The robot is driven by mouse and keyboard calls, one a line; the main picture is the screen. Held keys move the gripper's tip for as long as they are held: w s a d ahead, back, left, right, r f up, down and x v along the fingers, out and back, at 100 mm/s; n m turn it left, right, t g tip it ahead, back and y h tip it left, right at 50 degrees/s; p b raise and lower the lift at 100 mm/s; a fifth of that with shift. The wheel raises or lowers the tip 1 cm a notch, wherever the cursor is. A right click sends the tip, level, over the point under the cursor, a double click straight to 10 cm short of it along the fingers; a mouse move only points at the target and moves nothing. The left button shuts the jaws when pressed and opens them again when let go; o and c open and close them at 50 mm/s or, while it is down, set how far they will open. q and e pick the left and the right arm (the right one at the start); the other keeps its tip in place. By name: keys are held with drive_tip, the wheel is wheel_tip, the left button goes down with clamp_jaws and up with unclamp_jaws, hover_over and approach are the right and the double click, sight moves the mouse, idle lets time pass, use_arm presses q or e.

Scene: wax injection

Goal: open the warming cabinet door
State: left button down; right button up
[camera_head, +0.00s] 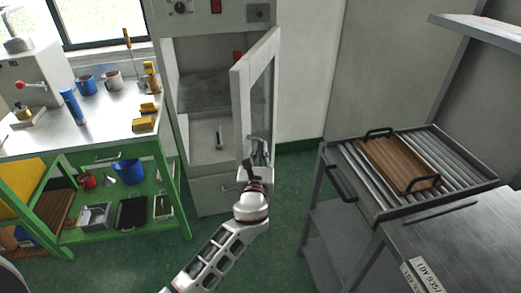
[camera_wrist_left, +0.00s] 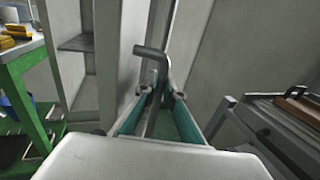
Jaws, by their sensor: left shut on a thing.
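The warming cabinet (camera_head: 187,130) is white and stands at the back centre in the head view. Its glazed door (camera_head: 240,105) stands ajar, swung out to the right, and the inside with a shelf shows at left of it. My left gripper (camera_head: 258,155) is at the door's lower part. In the left wrist view its two fingers (camera_wrist_left: 162,98) are closed around the grey bent door handle (camera_wrist_left: 150,53). The cabinet interior (camera_wrist_left: 78,65) also shows there at the left. My right gripper is in neither view.
A green workbench (camera_head: 60,135) with cups and yellow items stands left of the cabinet. A grey roller table (camera_head: 350,190) with a brown tray (camera_head: 395,160) stands at the right. Green floor (camera_head: 295,185) is clear between the door and the roller table.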

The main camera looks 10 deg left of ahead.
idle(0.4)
use_arm(q)
drive_tip(key=c, duration=2.2)
unclamp_jaws()
drive_tip(key=shift+o, duration=0.2)
drive_tip(key=s+d, duration=0.1)
drive_tip(key=s, duration=1.1)
drive_tip(key=shift+d, duration=0.35)
drive_tip(key=shift+c, duration=0.3)
